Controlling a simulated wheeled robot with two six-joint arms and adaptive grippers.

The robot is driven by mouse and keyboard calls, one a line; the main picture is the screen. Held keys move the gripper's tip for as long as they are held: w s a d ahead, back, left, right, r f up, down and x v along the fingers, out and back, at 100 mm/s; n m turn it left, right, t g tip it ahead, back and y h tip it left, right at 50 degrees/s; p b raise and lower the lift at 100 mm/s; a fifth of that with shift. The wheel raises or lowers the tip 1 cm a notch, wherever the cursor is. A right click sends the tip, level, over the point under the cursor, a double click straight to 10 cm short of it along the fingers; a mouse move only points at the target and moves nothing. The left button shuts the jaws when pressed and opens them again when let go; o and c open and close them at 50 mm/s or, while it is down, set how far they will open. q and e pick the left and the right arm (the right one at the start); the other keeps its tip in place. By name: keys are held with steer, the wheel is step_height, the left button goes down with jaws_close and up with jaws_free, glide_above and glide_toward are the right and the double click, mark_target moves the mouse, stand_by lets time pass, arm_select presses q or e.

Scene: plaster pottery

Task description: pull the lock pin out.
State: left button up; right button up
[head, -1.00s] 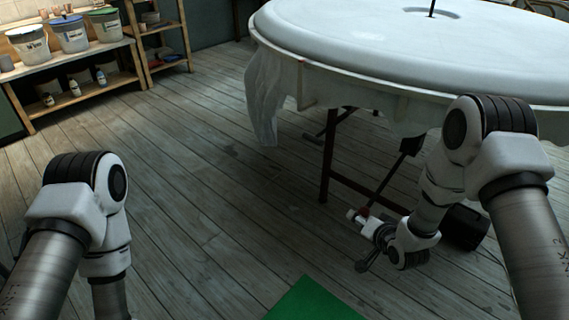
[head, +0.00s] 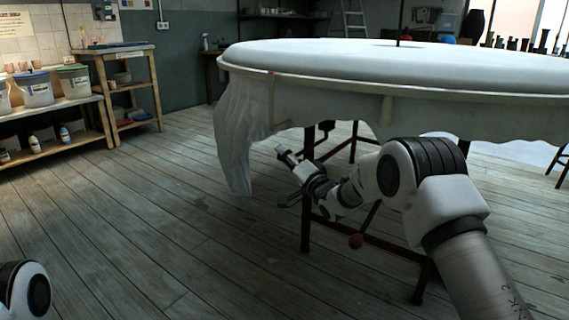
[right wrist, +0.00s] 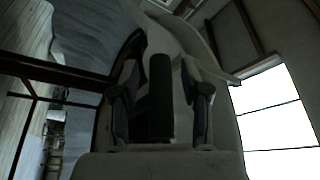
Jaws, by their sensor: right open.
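My left gripper is out of view.
The round table (head: 390,97) carries a large white plaster disc (head: 330,55). White cloth (head: 238,130) hangs from its left side, close to my right gripper. Dark legs (head: 306,230) stand beneath. Shelves with buckets (head: 37,92) are at the far left. The wooden floor between is clear.

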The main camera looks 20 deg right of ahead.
steer(key=shift+w+r, duration=0.1)
steer(key=shift+w, duration=0.15)
jaws_close()
steer(key=shift+a+f, duration=0.1)
steer(key=shift+f, duration=2.2)
jaws_free()
steer(key=shift+s, duration=0.15)
steer(key=v, duration=1.2)
